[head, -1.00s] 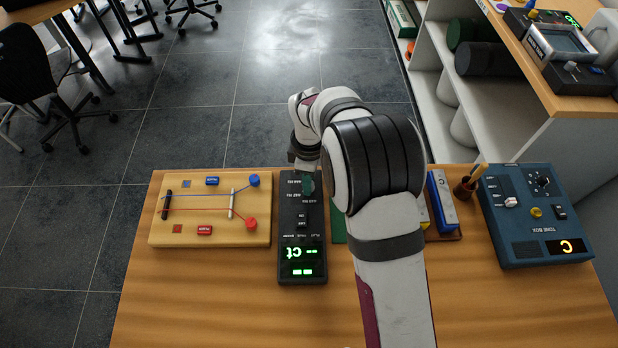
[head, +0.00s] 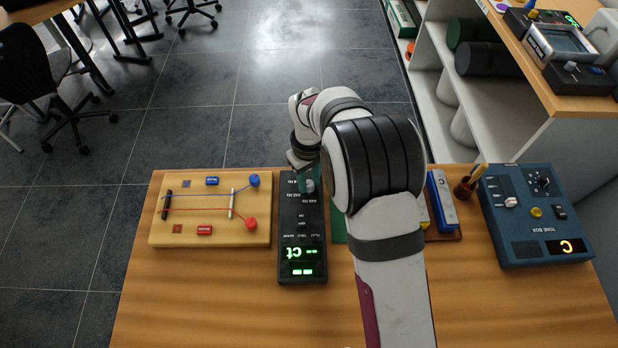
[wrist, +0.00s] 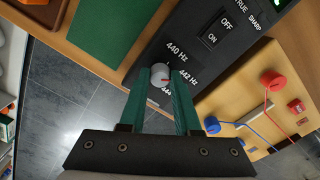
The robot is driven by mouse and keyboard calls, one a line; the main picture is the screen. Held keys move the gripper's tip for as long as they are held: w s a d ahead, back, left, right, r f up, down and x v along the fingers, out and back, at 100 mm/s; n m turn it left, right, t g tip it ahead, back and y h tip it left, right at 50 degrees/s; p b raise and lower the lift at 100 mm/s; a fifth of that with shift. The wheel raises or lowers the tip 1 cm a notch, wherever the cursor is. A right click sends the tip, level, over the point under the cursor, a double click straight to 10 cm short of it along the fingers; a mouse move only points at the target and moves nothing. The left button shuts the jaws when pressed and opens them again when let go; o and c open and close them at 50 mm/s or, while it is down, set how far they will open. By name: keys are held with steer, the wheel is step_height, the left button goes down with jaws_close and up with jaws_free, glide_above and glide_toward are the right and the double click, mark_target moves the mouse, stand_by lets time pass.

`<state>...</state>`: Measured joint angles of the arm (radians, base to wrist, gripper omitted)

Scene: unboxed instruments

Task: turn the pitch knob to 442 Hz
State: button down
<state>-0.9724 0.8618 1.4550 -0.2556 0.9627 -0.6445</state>
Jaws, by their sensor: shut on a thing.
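The black tuner (head: 302,215) lies on the table with its green display lit, showing upside down in the head view. The labels 440 Hz, 442 Hz and 444 stand around the knob, with 444 partly hidden. My gripper (wrist: 162,80) has its green fingers on either side of the knob and is shut on it. In the head view, the knob (head: 309,186) shows beside the fingers.
A wooden string board (head: 210,238) stands close to the left of the tuner. A green mat (head: 338,225) lies to its right, partly behind my arm. A blue tone box (head: 535,220) stands at the far right. The front of the table is clear.

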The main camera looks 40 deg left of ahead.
mark_target(309, 183)
steer(key=shift+m, duration=0.3)
stand_by(0.4)
steer(key=c, duration=0.6)
jaws_free()
step_height(309, 183, up, 16)
steer(key=shift+f, duration=0.1)
